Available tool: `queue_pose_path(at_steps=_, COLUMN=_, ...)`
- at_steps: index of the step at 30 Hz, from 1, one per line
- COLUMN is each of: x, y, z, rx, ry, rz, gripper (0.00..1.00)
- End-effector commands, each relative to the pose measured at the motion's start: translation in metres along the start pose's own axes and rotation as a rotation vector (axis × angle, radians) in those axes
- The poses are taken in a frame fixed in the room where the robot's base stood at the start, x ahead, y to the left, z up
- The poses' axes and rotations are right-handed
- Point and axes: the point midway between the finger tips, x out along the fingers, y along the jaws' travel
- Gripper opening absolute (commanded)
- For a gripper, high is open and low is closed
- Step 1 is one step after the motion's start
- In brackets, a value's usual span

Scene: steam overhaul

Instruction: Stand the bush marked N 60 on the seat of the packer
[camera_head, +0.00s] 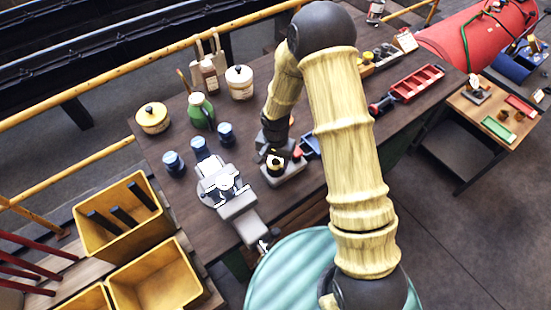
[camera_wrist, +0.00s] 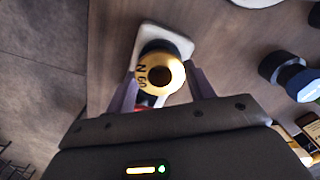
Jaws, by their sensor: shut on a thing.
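The bush marked N 60 (camera_wrist: 146,79) is a brass-yellow ring with a dark bore; its black lettering faces the wrist camera. My gripper (camera_wrist: 163,76) is shut on it, one finger on each side. In the head view the bush (camera_head: 276,160) shows small and yellow below my gripper (camera_head: 275,150). Beneath it is a pale, rounded square block (camera_wrist: 178,37) with a dark round part, seemingly the packer; it also shows in the head view (camera_head: 294,174). The bush hides most of the dark part, so I cannot tell whether it touches the seat.
A grey vice (camera_head: 225,185) stands left of the block, with blue-capped jars (camera_head: 200,147) behind it. A blue tray (camera_head: 311,146) and a small red thing (camera_head: 297,153) are close on the right. A red tray (camera_head: 416,83) lies further right on the bench.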

Motion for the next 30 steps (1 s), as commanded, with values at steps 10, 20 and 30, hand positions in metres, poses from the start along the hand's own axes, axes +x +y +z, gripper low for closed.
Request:
queue_pose_path(at_steps=10, x=0.0038, y=-0.0003, z=-0.0002, rx=0.000, ry=0.001, rz=-0.001, gripper=0.21)
queue_pose_path(at_steps=20, x=0.0036, y=-0.0003, z=-0.0001, rx=0.000, ry=0.001, rz=-0.001, gripper=0.79)
queue_pose_path(at_steps=30, x=0.0000, y=0.0000, z=0.0001, rx=0.000, ry=0.000, rz=0.000, gripper=0.79)
